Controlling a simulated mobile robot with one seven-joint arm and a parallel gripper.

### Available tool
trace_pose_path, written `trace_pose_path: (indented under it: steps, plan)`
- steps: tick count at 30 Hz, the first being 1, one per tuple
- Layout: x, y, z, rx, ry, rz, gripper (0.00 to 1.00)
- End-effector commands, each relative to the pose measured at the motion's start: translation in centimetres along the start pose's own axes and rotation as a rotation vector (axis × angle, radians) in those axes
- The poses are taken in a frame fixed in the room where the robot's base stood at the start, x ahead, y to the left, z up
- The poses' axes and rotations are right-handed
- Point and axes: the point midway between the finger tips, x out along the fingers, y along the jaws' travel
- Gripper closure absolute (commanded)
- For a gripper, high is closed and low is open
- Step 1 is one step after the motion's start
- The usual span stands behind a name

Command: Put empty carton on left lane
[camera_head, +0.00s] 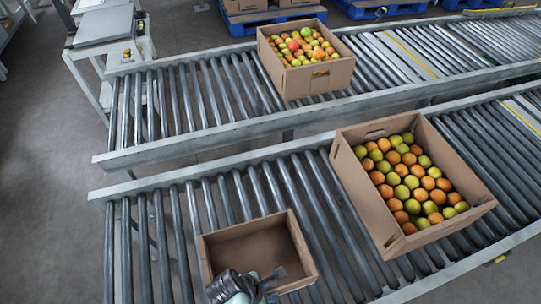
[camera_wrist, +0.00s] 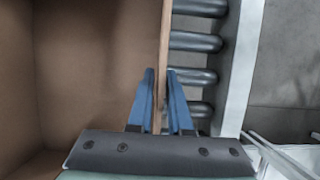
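The empty brown carton (camera_head: 299,250) is at the near end of the near roller lane, upright and open at the top, with nothing seen inside. My gripper (camera_head: 262,284) is at its near side and partly covers it. In the wrist view the carton (camera_wrist: 95,70) fills the left. My gripper's blue fingers (camera_wrist: 160,98) straddle its wall, one inside and one outside, and appear closed on it. The carton's near bottom part is hidden in the head view. I cannot tell whether it rests on the rollers.
A large fruit-filled carton (camera_head: 375,205) stands right of the empty one on the near lane (camera_head: 180,250). Another full carton (camera_head: 318,78) stands on the far lane (camera_head: 190,100), whose left end is clear. A scale table (camera_head: 105,25) stands at upper left.

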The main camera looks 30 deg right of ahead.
Motion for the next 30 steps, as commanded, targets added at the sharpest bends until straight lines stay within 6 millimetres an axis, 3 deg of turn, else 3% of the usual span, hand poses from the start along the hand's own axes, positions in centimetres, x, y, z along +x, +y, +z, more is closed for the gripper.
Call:
trace_pose_path:
  steps: [3, 14, 30]
  plan:
    - [0.0, 0.0, 0.0, 0.000, 0.000, 0.000, 0.63]
    - [-0.7, 0.1, 0.2, 0.000, 0.000, 0.002, 0.63]
    - [-10.9, 0.1, 0.2, 0.000, 0.001, 0.003, 0.63]
